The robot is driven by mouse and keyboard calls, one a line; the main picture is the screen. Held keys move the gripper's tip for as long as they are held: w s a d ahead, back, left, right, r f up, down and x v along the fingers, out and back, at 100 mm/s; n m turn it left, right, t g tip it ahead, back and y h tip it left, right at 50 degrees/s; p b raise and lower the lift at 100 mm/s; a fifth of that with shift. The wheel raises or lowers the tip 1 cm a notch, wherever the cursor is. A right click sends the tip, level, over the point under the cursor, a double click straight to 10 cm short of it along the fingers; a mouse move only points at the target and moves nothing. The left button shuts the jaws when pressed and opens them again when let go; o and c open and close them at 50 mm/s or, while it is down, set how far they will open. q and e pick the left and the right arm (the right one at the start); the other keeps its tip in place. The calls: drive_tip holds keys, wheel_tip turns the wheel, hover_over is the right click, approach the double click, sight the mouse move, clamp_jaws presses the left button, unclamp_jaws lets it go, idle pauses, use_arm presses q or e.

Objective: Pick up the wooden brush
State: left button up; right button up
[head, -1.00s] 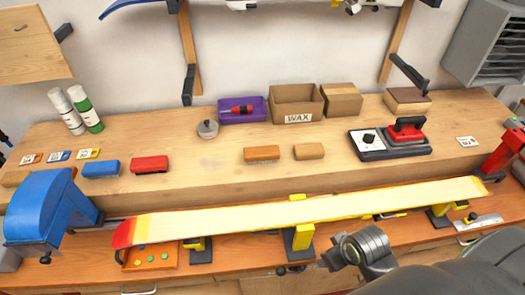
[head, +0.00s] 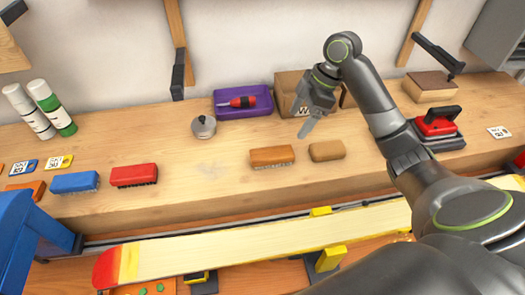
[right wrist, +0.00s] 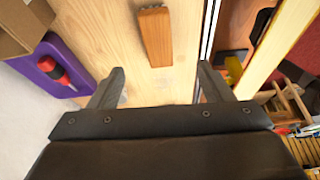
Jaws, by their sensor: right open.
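The wooden brush (head: 272,155), an orange-brown block with bristles along its lower edge, lies on the raised back shelf in the head view. In the right wrist view the brush (right wrist: 155,35) shows at top centre, beyond the fingertips. My right gripper (head: 307,128) is above the shelf, in front of the cardboard box and up and right of the brush in the picture. Its two fingers (right wrist: 161,82) are apart with nothing between them. My left gripper is not in view.
A tan block (head: 326,150) lies close right of the brush. Red (head: 134,175) and blue (head: 75,182) brushes lie to the left. Behind are a purple tray (head: 226,108), a round lidded tin (head: 202,127) and the wax box (head: 288,90). A ski (head: 230,250) spans the front.

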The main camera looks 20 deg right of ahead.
sight(273, 152)
drive_tip(key=f, duration=0.1)
drive_tip(key=a+f+p, duration=0.1)
drive_tip(key=a+f, duration=0.1)
drive_tip(key=shift+w+n, duration=0.3)
drive_tip(key=p+x, duration=0.1)
drive_tip(key=x, duration=0.5)
drive_tip(key=shift+w, duration=0.2)
drive_tip(key=shift+a+f+p, duration=0.15)
drive_tip(key=shift+f+p, duration=0.25)
drive_tip(key=shift+f, duration=0.05)
drive_tip(key=p+x, duration=0.1)
drive_tip(key=x, duration=0.3)
drive_tip(key=shift+w+a+p, duration=0.1)
drive_tip(key=shift+a+p, duration=0.15)
drive_tip(key=shift+p, duration=0.15)
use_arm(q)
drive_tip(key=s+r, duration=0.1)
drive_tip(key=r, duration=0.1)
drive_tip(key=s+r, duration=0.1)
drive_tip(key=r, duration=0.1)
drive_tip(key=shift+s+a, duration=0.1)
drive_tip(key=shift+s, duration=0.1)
use_arm(e)
drive_tip(key=shift+f, duration=0.4)
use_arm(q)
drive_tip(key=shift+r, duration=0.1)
use_arm(e)
drive_tip(key=shift+f, duration=0.1)
